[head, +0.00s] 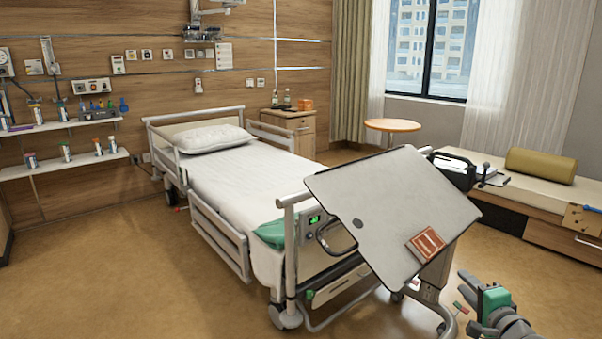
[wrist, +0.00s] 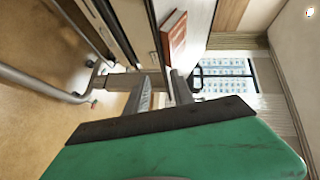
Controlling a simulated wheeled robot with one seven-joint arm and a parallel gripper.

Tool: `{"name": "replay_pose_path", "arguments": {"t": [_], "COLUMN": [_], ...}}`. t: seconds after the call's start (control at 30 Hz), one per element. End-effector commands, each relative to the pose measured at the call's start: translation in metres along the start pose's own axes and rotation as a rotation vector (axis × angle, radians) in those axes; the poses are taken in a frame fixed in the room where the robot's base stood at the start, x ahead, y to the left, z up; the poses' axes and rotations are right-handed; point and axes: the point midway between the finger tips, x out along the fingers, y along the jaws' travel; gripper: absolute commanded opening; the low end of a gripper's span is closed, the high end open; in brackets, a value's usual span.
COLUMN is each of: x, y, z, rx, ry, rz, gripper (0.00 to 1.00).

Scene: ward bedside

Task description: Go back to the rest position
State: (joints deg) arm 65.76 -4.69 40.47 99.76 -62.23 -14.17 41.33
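My gripper (head: 464,292) is at the lower right of the head view, in front of and below the near right edge of the tilted tabletop (head: 390,200). In the wrist view its two grey fingers (wrist: 161,92) stand apart with nothing between them, so it is open and empty. Its green body fills the bottom of that view. Part of my arm is cut off at the lower right of the head view. No marker of the rest position shows.
The bed (head: 225,180) stands behind the tabletop. A bench (head: 535,190) is at the right. Floor is clear at the lower left.

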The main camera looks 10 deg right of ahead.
Motion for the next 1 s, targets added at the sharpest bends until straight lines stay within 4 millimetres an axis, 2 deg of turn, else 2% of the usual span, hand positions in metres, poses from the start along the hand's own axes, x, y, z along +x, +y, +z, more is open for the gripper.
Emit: {"name": "replay_pose_path", "arguments": {"t": [0.03, 0.27, 0.37, 0.43, 0.5, 0.57, 0.6, 0.7, 0.83, 0.9, 1.0], "x": [0.003, 0.012, 0.005, -0.009, -0.034, -0.061, -0.081, -0.136, -0.198, -0.219, -0.232], "y": [-0.018, -0.067, -0.096, -0.123, -0.153, -0.177, -0.193, -0.229, -0.258, -0.263, -0.262], "z": [0.012, 0.090, 0.133, 0.167, 0.202, 0.226, 0.239, 0.263, 0.274, 0.276, 0.277], "rx": [-0.036, -0.271, -0.416, -0.545, -0.694, -0.823, -0.904, -1.088, -1.249, -1.296, -1.323], "ry": [-0.030, -0.215, -0.323, -0.415, -0.518, -0.607, -0.664, -0.797, -0.929, -0.973, -1.002], "rz": [0.022, 0.181, 0.268, 0.338, 0.413, 0.477, 0.516, 0.604, 0.685, 0.712, 0.730], "gripper": [0.29, 0.29, 0.29, 0.29, 0.29, 0.29, 0.29, 0.29, 0.29, 0.29, 0.29]}}
